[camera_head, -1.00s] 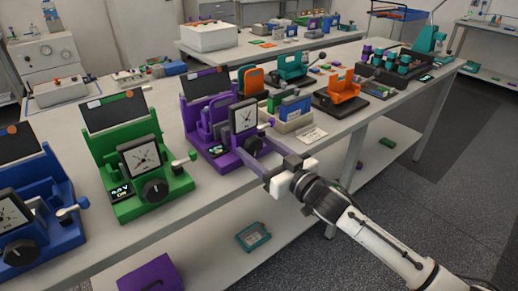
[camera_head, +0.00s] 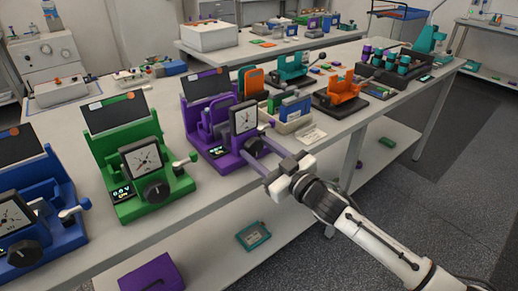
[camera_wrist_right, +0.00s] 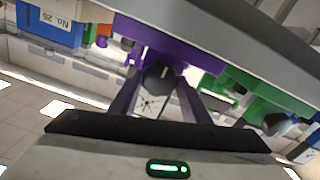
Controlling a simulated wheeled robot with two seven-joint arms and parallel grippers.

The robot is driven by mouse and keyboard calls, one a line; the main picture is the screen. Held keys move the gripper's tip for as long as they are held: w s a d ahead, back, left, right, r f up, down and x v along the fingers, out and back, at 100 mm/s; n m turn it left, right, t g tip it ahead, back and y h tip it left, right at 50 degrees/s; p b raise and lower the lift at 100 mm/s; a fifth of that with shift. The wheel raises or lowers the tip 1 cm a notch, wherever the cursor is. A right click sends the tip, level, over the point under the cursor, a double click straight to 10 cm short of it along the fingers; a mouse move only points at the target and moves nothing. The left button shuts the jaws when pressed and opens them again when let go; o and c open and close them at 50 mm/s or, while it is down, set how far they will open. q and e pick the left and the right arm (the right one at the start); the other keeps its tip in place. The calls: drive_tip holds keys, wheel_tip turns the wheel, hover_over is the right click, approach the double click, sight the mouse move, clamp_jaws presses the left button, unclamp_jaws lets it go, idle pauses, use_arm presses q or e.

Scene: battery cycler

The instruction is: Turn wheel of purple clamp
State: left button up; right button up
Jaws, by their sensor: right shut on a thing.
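The purple clamp (camera_head: 198,128) stands on the table between the green clamp and several smaller devices, its dial (camera_head: 243,117) facing the table's front edge. Its wheel, a dark knob (camera_head: 252,146), is below the dial and partly covered by my fingers. My right gripper (camera_head: 253,150) reaches in from the lower right and is shut on this wheel. In the right wrist view the knob (camera_wrist_right: 158,78) sits between the two purple-looking fingers, with the dial just below it in the picture. My left gripper is not in view.
A green clamp (camera_head: 128,150) and a blue clamp (camera_head: 35,207) stand to the left. An orange device (camera_head: 340,95) and a blue box (camera_head: 294,108) are to the right. A lower shelf (camera_head: 200,240) under the table holds a purple block and a teal case.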

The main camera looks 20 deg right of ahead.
drive_tip(key=o, duration=1)
drive_tip(key=shift+o, duration=0.2)
drive_tip(key=shift+s, duration=0.1)
drive_tip(key=v, duration=1)
drive_tip(key=shift+b, duration=0.4)
